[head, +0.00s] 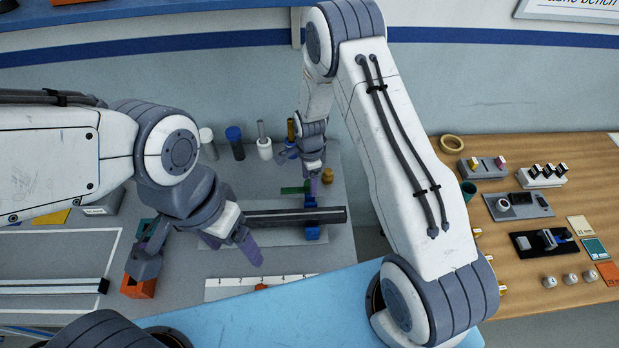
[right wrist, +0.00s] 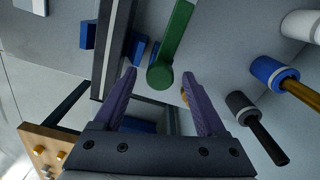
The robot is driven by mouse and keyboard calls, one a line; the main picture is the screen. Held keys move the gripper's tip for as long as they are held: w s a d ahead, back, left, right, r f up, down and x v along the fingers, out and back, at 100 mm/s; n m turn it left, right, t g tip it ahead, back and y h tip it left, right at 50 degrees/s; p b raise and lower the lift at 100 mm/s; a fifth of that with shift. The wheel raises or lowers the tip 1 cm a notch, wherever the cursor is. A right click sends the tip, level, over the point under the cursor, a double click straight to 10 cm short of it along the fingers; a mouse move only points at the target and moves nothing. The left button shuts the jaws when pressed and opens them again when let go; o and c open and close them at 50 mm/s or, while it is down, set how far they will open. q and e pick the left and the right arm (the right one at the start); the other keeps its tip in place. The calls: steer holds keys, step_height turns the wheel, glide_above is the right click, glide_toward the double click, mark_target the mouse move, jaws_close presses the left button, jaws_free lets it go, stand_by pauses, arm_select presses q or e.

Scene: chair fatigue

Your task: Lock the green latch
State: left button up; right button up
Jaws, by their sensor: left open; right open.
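The green latch (head: 294,190) shows in the head view as a small green bar just behind the dark rail (head: 285,217), partly hidden by my right arm. In the right wrist view the latch (right wrist: 178,35) is a green bar with a round end, and that end lies between my right fingertips. My right gripper (right wrist: 160,76) is open, with a finger on each side of the round end; contact cannot be told. My left gripper (head: 203,246) is open and empty, left of the rail, over the grey bench.
Blue blocks (head: 312,233) sit by the rail. Several upright holders, including a blue-topped one (head: 234,142), stand behind. An orange box (head: 138,287) is near my left gripper. A wooden table (head: 460,180) with small items is at right.

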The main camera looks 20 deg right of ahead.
steer(key=shift+f, duration=0.15)
jaws_close()
stand_by(1.4)
